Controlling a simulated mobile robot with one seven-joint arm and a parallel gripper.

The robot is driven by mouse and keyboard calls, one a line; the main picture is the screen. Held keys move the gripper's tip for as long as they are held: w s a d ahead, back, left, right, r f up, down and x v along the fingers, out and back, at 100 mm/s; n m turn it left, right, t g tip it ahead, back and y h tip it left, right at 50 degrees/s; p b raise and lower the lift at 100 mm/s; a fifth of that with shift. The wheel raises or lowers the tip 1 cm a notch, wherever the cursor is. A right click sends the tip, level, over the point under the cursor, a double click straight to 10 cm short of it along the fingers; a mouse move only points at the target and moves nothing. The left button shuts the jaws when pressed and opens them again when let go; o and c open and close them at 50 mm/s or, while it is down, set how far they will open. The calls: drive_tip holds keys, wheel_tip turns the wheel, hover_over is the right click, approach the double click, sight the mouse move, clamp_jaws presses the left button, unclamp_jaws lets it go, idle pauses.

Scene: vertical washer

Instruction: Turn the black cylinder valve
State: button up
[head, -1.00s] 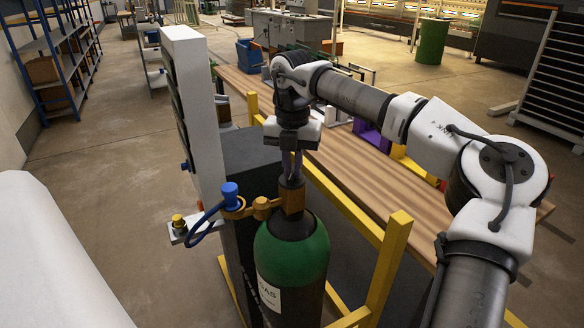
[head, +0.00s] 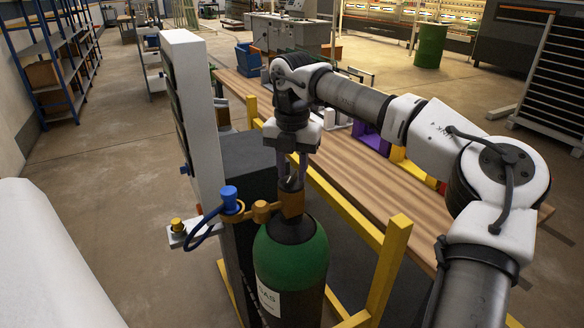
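The gas cylinder (head: 291,262), green on top and dark below with a white label, stands upright at the lower middle in the head view. A brass fitting (head: 291,205) sits on its neck. The black valve (head: 291,184) is on top of the fitting and small in the picture. My gripper (head: 291,176) points straight down over the valve. Its two fingers are apart, one on each side of the valve top. Whether either finger touches the valve cannot be told.
A blue knob with a hose (head: 229,198) sits left of the fitting, near a grey-white panel (head: 190,105) and a dark box (head: 250,165). A yellow frame (head: 392,255) stands close on the right. A wooden bench (head: 350,165) runs behind my arm.

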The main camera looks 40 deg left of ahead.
sight(292, 174)
wheel_tip(292, 174, up, 14)
drive_tip(key=b, duration=0.1)
idle(0.5)
drive_tip(key=shift+f, duration=0.15)
idle(0.3)
